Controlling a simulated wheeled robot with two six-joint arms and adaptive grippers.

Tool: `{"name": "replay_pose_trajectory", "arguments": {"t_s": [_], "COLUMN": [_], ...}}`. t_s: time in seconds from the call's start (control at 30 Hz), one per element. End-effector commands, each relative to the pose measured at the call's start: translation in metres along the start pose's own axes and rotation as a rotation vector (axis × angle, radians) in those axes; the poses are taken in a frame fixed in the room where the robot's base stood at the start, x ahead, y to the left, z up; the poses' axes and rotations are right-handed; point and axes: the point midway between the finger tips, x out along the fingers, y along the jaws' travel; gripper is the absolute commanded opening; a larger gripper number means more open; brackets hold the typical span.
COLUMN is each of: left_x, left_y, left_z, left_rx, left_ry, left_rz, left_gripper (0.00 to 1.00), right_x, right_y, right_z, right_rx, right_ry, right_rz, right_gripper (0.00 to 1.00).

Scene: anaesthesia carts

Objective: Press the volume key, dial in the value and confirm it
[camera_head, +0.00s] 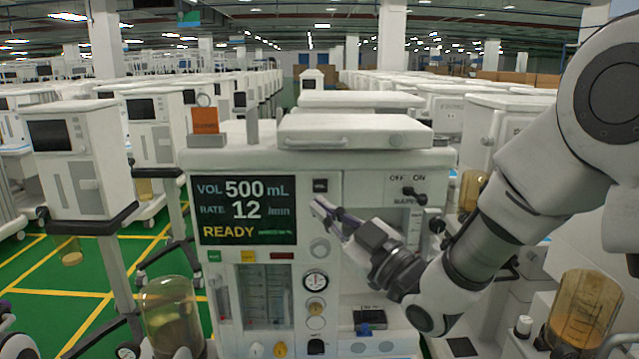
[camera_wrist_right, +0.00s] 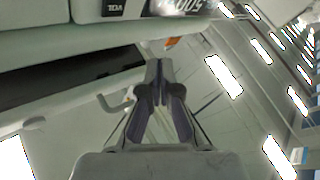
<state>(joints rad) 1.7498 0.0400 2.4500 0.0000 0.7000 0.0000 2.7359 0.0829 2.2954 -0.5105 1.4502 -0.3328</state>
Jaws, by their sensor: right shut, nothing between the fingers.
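The anaesthesia cart's screen (camera_head: 245,211) reads VOL 500 mL, RATE 12 /min and READY. A small dark key (camera_head: 320,185) sits right of the screen; its label looks like VOL in the right wrist view (camera_wrist_right: 115,8), where it appears upside down. A round pale knob (camera_head: 320,248) is lower on the same panel. My right gripper (camera_head: 317,203) is shut and empty, its tips just below the dark key and above the knob. I cannot tell whether the tips touch the panel. The right wrist view shows the closed fingers (camera_wrist_right: 157,65).
Green (camera_head: 214,256), yellow (camera_head: 247,256) and red (camera_head: 282,255) keys lie below the screen. A switch (camera_head: 413,192) is right of the panel. A grey lidded top (camera_head: 354,132) and an orange card (camera_head: 205,120) are above. Other carts stand close on both sides.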

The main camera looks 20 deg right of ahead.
Motion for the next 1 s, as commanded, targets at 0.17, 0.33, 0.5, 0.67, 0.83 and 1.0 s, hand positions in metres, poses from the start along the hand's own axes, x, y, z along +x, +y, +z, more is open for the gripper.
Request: {"name": "replay_pose_trajectory", "arguments": {"t_s": [0.17, 0.33, 0.5, 0.67, 0.83, 1.0], "left_x": [-0.016, -0.017, -0.017, -0.017, -0.017, -0.017], "left_y": [0.000, 0.000, 0.000, 0.000, 0.000, 0.000], "left_z": [0.000, 0.000, 0.000, 0.000, 0.000, 0.000], "left_rx": [0.000, 0.000, 0.000, 0.000, 0.000, 0.000], "left_ry": [0.000, 0.000, 0.000, 0.000, 0.000, 0.000], "left_rz": [0.000, 0.000, 0.000, 0.000, 0.000, 0.000], "left_gripper": [0.38, 0.38, 0.38, 0.38, 0.38, 0.38], "right_x": [0.020, 0.035, 0.045, 0.047, 0.046, 0.046], "right_y": [0.016, 0.026, 0.033, 0.034, 0.034, 0.034], "right_z": [0.011, 0.026, 0.033, 0.034, 0.034, 0.034], "right_rx": [0.001, 0.000, 0.000, 0.000, 0.000, 0.000], "right_ry": [-0.001, 0.000, -0.001, -0.001, -0.001, -0.001], "right_rz": [0.001, 0.002, 0.000, 0.000, 0.000, 0.000], "right_gripper": [0.00, 0.00, 0.00, 0.00, 0.00, 0.00]}}
